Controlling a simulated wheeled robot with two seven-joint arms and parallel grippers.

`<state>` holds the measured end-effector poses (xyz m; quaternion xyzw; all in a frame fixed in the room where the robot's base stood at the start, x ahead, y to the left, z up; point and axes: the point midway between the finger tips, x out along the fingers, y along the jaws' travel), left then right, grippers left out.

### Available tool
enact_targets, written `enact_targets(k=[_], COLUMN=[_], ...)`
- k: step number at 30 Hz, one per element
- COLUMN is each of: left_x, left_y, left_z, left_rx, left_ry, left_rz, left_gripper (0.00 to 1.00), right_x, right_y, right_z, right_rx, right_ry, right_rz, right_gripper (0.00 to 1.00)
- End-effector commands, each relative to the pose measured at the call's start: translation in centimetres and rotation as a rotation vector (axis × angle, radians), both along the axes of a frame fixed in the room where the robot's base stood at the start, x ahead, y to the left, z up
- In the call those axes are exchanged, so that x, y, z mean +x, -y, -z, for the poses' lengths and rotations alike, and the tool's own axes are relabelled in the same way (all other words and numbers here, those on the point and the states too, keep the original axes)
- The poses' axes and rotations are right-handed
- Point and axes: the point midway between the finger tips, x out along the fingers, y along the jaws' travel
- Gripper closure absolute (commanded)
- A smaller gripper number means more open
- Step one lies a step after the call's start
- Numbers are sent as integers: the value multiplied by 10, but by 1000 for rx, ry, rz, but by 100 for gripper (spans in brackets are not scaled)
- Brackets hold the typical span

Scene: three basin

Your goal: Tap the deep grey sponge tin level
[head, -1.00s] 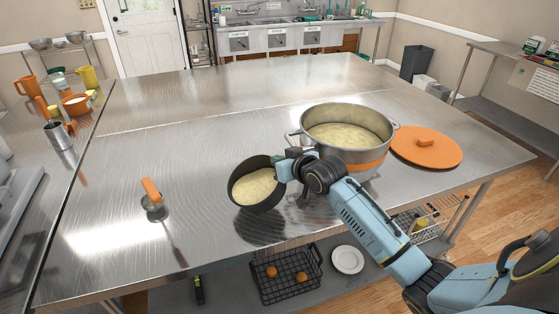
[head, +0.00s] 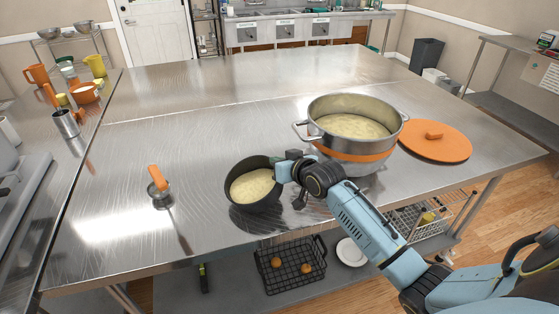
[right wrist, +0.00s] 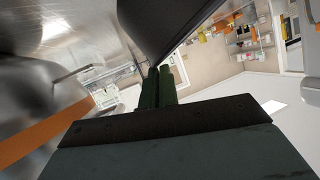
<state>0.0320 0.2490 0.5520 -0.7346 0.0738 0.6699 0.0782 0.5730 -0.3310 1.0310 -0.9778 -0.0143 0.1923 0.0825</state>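The deep grey sponge tin (head: 237,204), with pale batter inside, is at the middle of the steel table near its front edge. My right gripper (head: 283,170) is shut on the tin's right rim. The tin leans slightly, and its dark reflection lies just below it; I cannot tell whether its base touches the table. In the right wrist view, the fingers (right wrist: 160,86) meet at the dark tin wall (right wrist: 165,28). My left gripper is not in view.
A large pot of batter (head: 355,148) stands right of the tin, close to my right wrist. An orange lid (head: 448,145) lies beyond it. The table's far half is clear.

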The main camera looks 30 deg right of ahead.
Motion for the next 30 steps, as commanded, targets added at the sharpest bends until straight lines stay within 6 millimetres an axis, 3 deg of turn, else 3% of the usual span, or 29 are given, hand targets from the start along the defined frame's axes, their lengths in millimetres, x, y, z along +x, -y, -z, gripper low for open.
enact_targets(k=[1, 4, 14, 30], left_x=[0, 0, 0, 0], left_y=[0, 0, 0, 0], left_z=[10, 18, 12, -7], left_rx=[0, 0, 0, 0], left_ry=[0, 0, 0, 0], left_rz=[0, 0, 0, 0], left_gripper=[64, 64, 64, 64], right_x=[-1, 0, 0, 0], right_y=[0, 0, 1, 40], right_z=[20, 39, 31, 4], right_rx=[1, 2, 0, -1], right_ry=[-6, -5, -4, -4], right_rz=[0, 0, 0, 0], right_gripper=[100, 100, 100, 100])
